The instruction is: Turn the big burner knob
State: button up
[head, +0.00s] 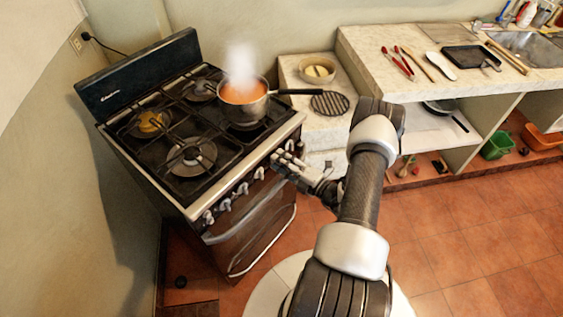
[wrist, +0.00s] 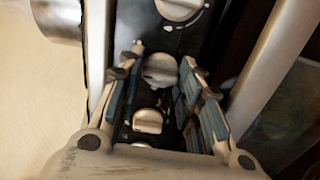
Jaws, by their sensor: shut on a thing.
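The stove (head: 181,177) stands at the left in the head view, with a row of pale knobs (head: 243,188) along its front panel. My gripper (head: 280,160) is at the right part of this panel. In the wrist view my gripper (wrist: 161,64) has one fingertip on each side of a pale round knob (wrist: 160,70) and is shut on it. Another knob (wrist: 148,120) shows between the fingers nearer the palm, and a further knob (wrist: 178,9) with white dial marks shows beyond the fingertips. I cannot tell from the views which burner the held knob serves.
A steaming pot (head: 243,108) with orange contents sits on the stove, its handle pointing right. The oven handle (head: 247,216) runs below the knobs. A counter (head: 385,40) with utensils stands at the right. The tiled floor (head: 460,245) before it is mostly clear.

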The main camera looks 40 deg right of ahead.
jog(key=o, duration=1.1)
jog(key=shift+c, duration=0.2)
jog(key=shift+s, duration=0.15)
jog(key=s+d, duration=0.2)
jog(key=s, duration=0.9)
jog(key=shift+s, duration=0.3)
jog(key=shift+a+r, duration=0.1)
